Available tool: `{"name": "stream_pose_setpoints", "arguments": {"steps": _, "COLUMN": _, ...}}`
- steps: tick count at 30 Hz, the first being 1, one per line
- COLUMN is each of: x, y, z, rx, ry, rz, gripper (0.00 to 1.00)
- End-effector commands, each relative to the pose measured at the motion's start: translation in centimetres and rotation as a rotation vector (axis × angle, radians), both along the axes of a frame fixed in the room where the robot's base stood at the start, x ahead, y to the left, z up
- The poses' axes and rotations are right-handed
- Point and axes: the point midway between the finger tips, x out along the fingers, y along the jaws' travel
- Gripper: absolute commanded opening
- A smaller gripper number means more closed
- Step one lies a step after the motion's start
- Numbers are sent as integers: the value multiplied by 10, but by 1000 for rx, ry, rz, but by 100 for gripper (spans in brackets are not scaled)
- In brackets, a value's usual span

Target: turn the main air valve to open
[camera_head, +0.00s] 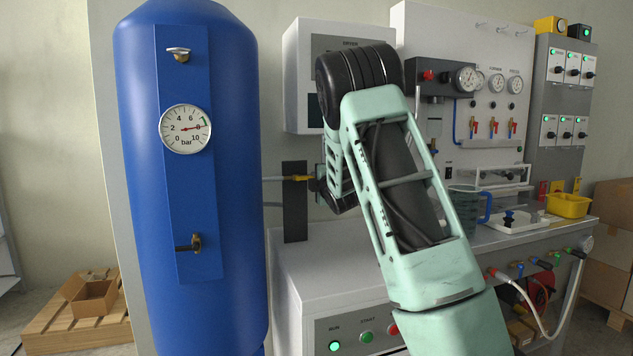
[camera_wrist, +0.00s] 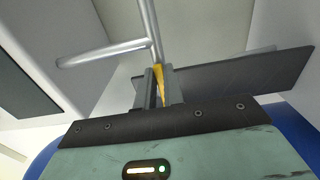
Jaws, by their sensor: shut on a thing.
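The main air valve's yellow lever (camera_head: 296,178) shows in the head view beside the blue tank, at the end of a thin horizontal pipe (camera_head: 272,178). The lever looks roughly in line with the pipe. In the wrist view the yellow lever (camera_wrist: 159,80) stands between my two grey fingers, and the metal pipe (camera_wrist: 149,25) runs on from it with a side branch to the left. My gripper (camera_wrist: 158,88) is shut on the lever. In the head view my arm comes in from the right and hides most of the gripper. The valve body is mostly hidden.
A white dryer box (camera_head: 300,75) hangs above. A white cabinet (camera_head: 310,290) with buttons stands below.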

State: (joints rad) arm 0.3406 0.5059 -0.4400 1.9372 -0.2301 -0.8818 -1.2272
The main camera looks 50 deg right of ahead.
Motion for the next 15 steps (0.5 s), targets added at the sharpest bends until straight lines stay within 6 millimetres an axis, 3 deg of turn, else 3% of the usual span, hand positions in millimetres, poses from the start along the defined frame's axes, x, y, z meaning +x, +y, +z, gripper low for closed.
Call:
{"name": "stream_pose_setpoints", "arguments": {"steps": 5, "x": -1, "y": -1, "z": -1, "rx": -1, "ry": 3, "rz": -1, "gripper": 0}}
{"name": "stream_pose_setpoints", "arguments": {"steps": 6, "x": -1, "y": -1, "z": -1, "rx": -1, "ry": 3, "rz": -1, "gripper": 18}}
{"name": "stream_pose_setpoints", "arguments": {"steps": 8, "x": -1, "y": 0, "z": -1, "rx": 0, "ry": 1, "rz": -1, "gripper": 32}}
{"name": "stream_pose_setpoints", "arguments": {"steps": 15, "x": 0, "y": 0, "z": 0, "rx": 0, "ry": 0, "rz": 0, "gripper": 32}}
